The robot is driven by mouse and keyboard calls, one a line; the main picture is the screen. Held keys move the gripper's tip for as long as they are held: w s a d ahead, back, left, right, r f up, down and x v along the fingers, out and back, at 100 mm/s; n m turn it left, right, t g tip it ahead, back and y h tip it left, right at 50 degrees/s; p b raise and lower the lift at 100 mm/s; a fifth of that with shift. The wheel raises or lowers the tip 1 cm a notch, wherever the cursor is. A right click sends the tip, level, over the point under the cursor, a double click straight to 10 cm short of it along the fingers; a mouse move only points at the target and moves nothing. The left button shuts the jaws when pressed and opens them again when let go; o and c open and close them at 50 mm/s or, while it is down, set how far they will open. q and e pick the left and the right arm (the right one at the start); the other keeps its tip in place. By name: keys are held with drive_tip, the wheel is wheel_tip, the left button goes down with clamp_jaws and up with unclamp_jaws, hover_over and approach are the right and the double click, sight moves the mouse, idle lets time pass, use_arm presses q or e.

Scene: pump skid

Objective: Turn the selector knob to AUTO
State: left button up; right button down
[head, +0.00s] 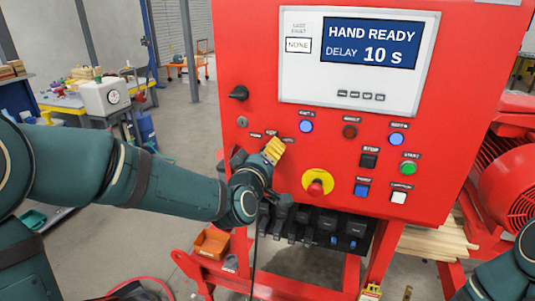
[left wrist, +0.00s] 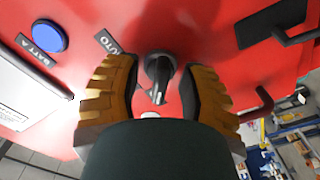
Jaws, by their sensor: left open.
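The black selector knob (left wrist: 160,68) sits on the red panel, centred between the fingers of my left gripper in the left wrist view. The yellow-padded fingers of my left gripper (left wrist: 165,95) are open on either side of it, with gaps visible. The AUTO label (left wrist: 107,41) is up and left of the knob there. I cannot tell which position the knob points to. In the head view my left gripper (head: 272,150) is at the panel's lower left and hides the knob. The display (head: 370,43) reads HAND READY, DELAY 10 s. My right gripper is out of view.
A blue BATT A light (head: 306,127) is above right of my left gripper. A red emergency stop on yellow (head: 316,188) is below right. A black handle (head: 238,93) sticks out at the panel's upper left. A red pump motor (head: 510,175) stands right.

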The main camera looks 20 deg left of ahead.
use_arm(q)
drive_tip(key=shift+c, duration=0.4)
drive_tip(key=shift+s, duration=0.1)
clamp_jaws()
